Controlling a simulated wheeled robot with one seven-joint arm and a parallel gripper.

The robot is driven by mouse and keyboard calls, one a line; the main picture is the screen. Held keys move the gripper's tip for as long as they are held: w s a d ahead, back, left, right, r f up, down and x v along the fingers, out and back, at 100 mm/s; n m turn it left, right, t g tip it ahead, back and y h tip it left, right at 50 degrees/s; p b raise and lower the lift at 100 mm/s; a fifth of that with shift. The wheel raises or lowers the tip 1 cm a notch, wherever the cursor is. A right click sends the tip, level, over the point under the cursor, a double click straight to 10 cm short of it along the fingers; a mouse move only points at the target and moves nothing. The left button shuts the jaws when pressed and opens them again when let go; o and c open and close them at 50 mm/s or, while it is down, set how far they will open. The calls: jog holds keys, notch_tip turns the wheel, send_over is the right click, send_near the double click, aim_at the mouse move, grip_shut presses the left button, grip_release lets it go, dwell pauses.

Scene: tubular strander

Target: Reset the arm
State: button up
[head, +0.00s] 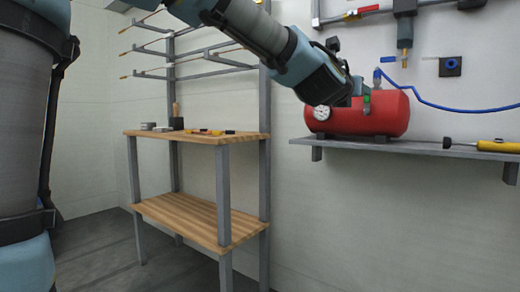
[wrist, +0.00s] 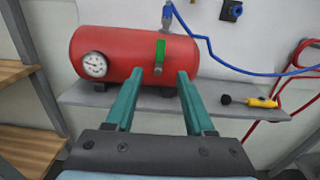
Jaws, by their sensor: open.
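My gripper (wrist: 157,104) shows in the wrist view with its two green fingers spread apart and nothing between them. It points toward the red air tank (wrist: 112,55), which has a round white gauge (wrist: 95,65) and a green valve handle (wrist: 160,50). The handle stands beyond the fingertips, apart from them as far as I can tell. In the head view my arm reaches from the top toward the red tank (head: 385,112). My gripper's fingers are hard to make out there.
The tank stands on a grey wall shelf (head: 400,146), with a yellow-handled tool (head: 495,146) at its right. A blue hose (head: 450,106) runs right from the tank. A wooden two-level bench (head: 195,137) stands left, with small items on top and rods on a rack above. Floor shows at lower left.

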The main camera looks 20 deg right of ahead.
jog(key=w+a+f+m+g+y, duration=0.1)
jog(key=w+a+f+m+y, duration=0.45)
jog(key=a+f, duration=0.55)
jog(key=w+a+f+m+g+y, duration=0.1)
jog(key=w+a+f+m+y, duration=0.2)
jog(key=w+a+f+m, duration=0.75)
jog(key=s+a+f+m+g+y, duration=0.1)
jog(key=s+a+f+m+y, duration=0.15)
jog(key=a+f, duration=0.4)
jog(key=s+a+f+m+g+y, duration=0.1)
jog(key=s+a+f, duration=0.35)
jog(key=a, duration=0.25)
jog(key=s+a+f+m+g+y, duration=0.1)
jog(key=s+a+f+m+g, duration=0.2)
jog(key=a, duration=0.5)
jog(key=s+a+f+m+g+y, duration=0.1)
jog(key=s+a+f+m+y, duration=0.15)
jog(key=s+a+f, duration=0.45)
notch_tip(320, 180, up, 36)
jog(key=a+m+p, duration=0.1)
jog(key=p, duration=3.3)
jog(key=shift+w+a+r+h, duration=0.15)
jog(key=shift+w+a+h, duration=0.1)
jog(key=shift+w+h, duration=0.15)
